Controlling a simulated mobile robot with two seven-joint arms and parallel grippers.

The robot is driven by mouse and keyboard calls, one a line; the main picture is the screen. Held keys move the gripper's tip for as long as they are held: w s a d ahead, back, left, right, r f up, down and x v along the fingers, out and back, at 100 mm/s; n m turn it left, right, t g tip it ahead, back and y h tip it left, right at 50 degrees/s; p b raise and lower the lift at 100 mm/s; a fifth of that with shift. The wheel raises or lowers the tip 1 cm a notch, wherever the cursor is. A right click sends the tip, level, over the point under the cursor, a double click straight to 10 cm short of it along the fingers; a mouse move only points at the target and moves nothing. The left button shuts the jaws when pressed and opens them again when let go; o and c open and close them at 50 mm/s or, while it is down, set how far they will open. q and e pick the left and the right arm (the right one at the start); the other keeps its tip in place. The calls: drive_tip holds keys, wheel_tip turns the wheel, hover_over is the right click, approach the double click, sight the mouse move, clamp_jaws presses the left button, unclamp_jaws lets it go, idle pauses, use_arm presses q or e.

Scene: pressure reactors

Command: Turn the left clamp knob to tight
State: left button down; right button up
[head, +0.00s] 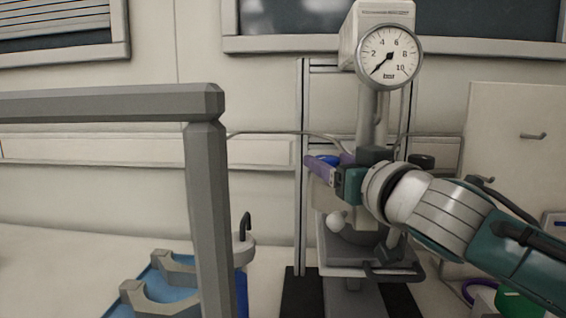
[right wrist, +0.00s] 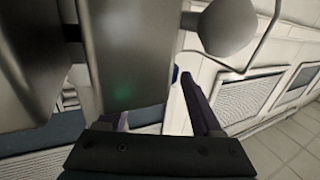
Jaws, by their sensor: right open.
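The pressure reactor stands right of centre in the head view, with a round gauge (head: 389,56) on top. A small blue part (head: 328,159), which looks like the left clamp knob, shows at the reactor's left side behind my right gripper. A sliver of blue (right wrist: 175,74) also shows in the right wrist view. My right gripper (head: 322,164) is open, its purple fingers pointing left near the blue part. Its fingers (right wrist: 165,112) show apart in the wrist view; I cannot tell whether they touch the knob. The knob's setting is hidden. My left gripper is not in view.
A dark knob (head: 421,161) sits on the reactor's right side. A grey frame post (head: 208,210) stands to the left, near a blue tray with grey cradles (head: 150,295). Bare pale bench lies at far left.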

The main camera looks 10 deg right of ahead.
drive_tip(key=shift+w, duration=0.35)
drive_tip(key=shift+c, duration=0.4)
clamp_jaws()
drive_tip(key=shift+a+f+m+h+b, duration=0.2)
drive_tip(key=shift+m+h+b, duration=0.2)
drive_tip(key=shift+h+b, duration=0.3)
drive_tip(key=m+h+b, duration=0.1)
drive_tip(key=h+b, duration=0.1)
drive_tip(key=b, duration=0.1)
drive_tip(key=m+h+b, duration=0.2)
drive_tip(key=b, duration=0.2)
drive_tip(key=m+h+b, duration=0.1)
drive_tip(key=h+b, duration=0.2)
drive_tip(key=b, duration=0.1)
drive_tip(key=shift+a+m+g, duration=0.3)
drive_tip(key=shift+g, duration=0.1)
drive_tip(key=shift+r+m+h+b, duration=0.2)
drive_tip(key=shift+m+h+b, duration=0.15)
drive_tip(key=shift+b, duration=0.45)
drive_tip(key=shift+g+h, duration=0.25)
drive_tip(key=shift+g, duration=0.05)
